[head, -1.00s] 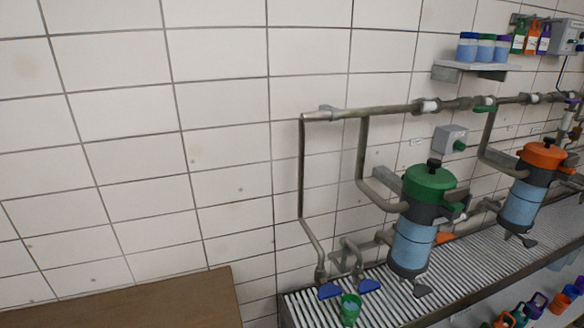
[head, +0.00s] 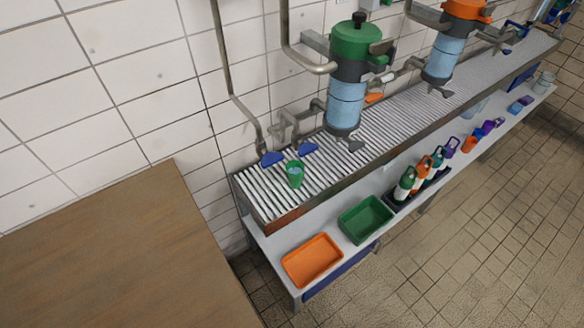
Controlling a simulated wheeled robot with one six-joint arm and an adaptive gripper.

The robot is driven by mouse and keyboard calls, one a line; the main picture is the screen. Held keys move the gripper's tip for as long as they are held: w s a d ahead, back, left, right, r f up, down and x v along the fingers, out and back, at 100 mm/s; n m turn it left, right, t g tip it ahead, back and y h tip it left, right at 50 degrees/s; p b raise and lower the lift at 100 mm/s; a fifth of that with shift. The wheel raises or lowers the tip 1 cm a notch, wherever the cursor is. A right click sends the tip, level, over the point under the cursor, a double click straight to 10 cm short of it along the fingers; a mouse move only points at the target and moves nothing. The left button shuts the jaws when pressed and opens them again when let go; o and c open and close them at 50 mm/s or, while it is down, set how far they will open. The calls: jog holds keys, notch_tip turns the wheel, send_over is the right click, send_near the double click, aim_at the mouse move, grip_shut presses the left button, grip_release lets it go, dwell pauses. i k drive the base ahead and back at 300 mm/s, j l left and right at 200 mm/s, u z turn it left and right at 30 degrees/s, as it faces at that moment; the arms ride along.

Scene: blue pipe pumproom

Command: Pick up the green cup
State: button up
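The green cup (head: 294,175) stands upright on the ribbed metal drain rack (head: 262,200), near the rack's left end. Its open top faces up and looks light blue inside. It stands just in front of two blue tap handles (head: 271,159) on grey pipes. My gripper is not in the head view, so its state is hidden.
A green-lidded blue canister (head: 346,105) stands right of the cup, with an orange-lidded one (head: 443,55) beyond. The lower shelf holds an orange tray (head: 312,260), a green tray (head: 366,219) and several bottles (head: 424,169). A brown tabletop (head: 130,255) fills the lower left. Tiled floor at right is open.

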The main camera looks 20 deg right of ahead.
aim_at(294, 169)
jog(key=i+l+u, duration=0.3)
jog(key=l, duration=0.35)
jog(key=i+l+u, duration=0.15)
jog(key=l, duration=0.2)
jog(key=i+l+u, duration=0.15)
jog(key=l, duration=0.25)
